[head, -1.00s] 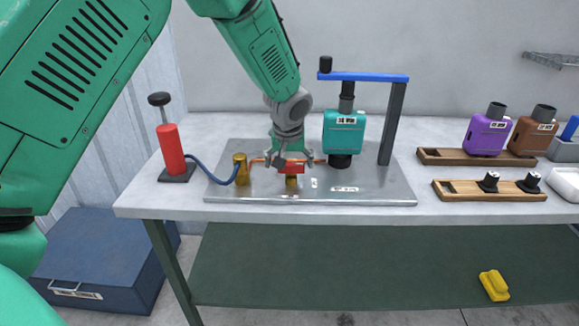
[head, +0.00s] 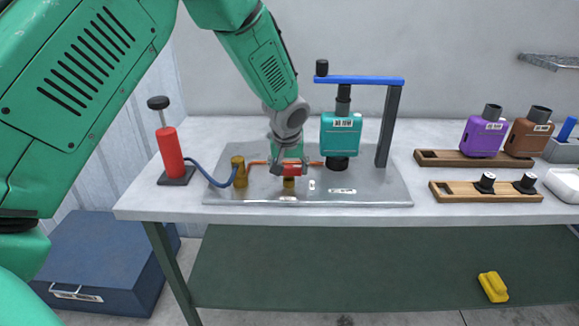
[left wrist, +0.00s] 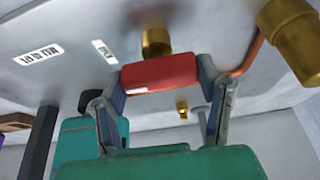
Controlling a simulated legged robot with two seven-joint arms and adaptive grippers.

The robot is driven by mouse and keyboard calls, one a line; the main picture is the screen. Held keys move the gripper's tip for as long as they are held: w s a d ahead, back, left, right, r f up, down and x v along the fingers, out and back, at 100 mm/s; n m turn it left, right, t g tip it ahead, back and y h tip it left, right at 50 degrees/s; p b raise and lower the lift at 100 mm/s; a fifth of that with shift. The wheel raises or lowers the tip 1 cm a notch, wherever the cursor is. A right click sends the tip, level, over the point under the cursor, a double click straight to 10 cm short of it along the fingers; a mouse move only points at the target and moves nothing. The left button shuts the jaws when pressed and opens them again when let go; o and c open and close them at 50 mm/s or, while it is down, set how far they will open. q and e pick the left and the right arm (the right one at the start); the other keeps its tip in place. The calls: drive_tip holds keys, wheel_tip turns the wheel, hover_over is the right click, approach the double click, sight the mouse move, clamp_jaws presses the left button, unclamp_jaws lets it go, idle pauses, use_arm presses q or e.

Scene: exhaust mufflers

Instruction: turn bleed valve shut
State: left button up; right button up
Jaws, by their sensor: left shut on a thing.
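The bleed valve has a red handle (head: 293,169) above a brass body (head: 289,183) on the grey metal plate (head: 380,190). My left gripper (head: 289,168) reaches down from above and is shut on the red handle. In the left wrist view the red handle (left wrist: 160,72) sits between the two fingers (left wrist: 158,95), with the brass body (left wrist: 156,42) beyond it. Labels lie on the plate near the valve; one in the left wrist view seems to read OPEN (left wrist: 104,52). My right gripper is not in view.
A teal muffler (head: 341,135) stands under a blue-armed clamp (head: 360,79) right of the valve. A red hand pump (head: 170,150) joins a brass fitting (head: 239,172) by a blue hose (head: 210,180). Wooden racks (head: 440,190) stand at right. The front table strip is clear.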

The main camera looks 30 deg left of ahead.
use_arm(q)
drive_tip(key=m+h+p, duration=0.1)
drive_tip(key=m+p, duration=0.1)
drive_tip(key=m+h+p, duration=0.1)
drive_tip(key=m+p, duration=0.1)
drive_tip(key=p, duration=0.1)
drive_tip(key=m+p, duration=0.2)
drive_tip(key=m, duration=0.1)
drive_tip(key=shift+w+a+r+t+h+p, duration=0.1)
drive_tip(key=shift+r+t+h+p, duration=0.2)
drive_tip(key=shift+h, duration=0.1)
drive_tip(key=m+h+p, duration=0.1)
drive_tip(key=m, duration=0.1)
drive_tip(key=shift+f+m, duration=0.15)
drive_tip(key=shift+m, duration=0.15)
drive_tip(key=m+h, duration=0.1)
drive_tip(key=m, duration=0.1)
drive_tip(key=shift+f+m+g, duration=0.15)
drive_tip(key=shift+m+g, duration=0.25)
drive_tip(key=m+g+h+b, duration=0.1)
drive_tip(key=m+b, duration=0.1)
drive_tip(key=m, duration=0.2)
drive_tip(key=shift+m, duration=0.4)
drive_tip(key=o, duration=1.1)
drive_tip(key=shift+o, duration=0.3)
drive_tip(key=shift+a, duration=0.1)
